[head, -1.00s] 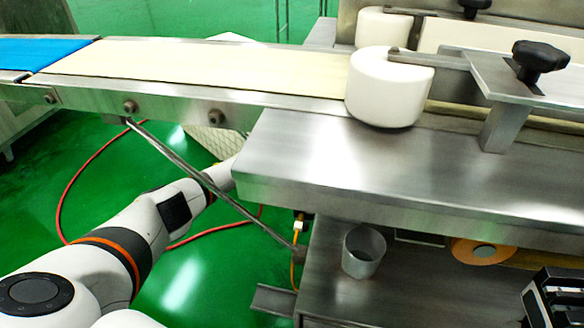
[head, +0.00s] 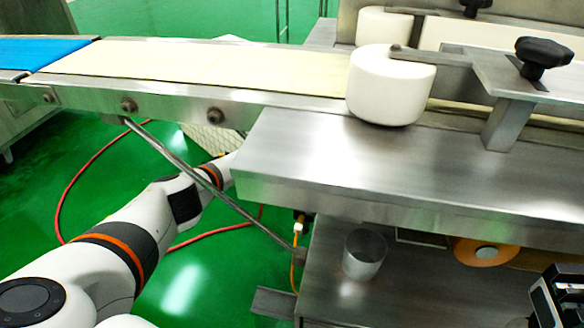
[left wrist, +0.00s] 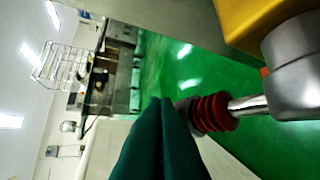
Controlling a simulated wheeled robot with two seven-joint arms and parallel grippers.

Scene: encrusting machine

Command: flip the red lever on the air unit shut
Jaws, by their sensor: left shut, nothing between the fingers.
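The lever's red ribbed grip (left wrist: 212,113) shows in the left wrist view, on a short silver rod that runs right to a grey metal fitting (left wrist: 300,68). A yellow block (left wrist: 255,22) sits above the fitting. My left gripper (left wrist: 163,102) is shut and empty, its dark green fingers just left of the grip. The fingertips overlap its left end in the picture; I cannot tell whether they touch. In the head view my left gripper and the air unit are hidden behind the machine. Part of my right gripper (head: 558,296) shows at the lower right edge; its fingertips are not clear.
A steel machine deck (head: 350,160) and conveyor belt (head: 200,68) stand over my left arm. A slanted metal strut (head: 200,180) crosses in front of that arm. A metal cup (head: 364,254) stands on the lower shelf. A red hose (head: 75,178) lies on the green floor.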

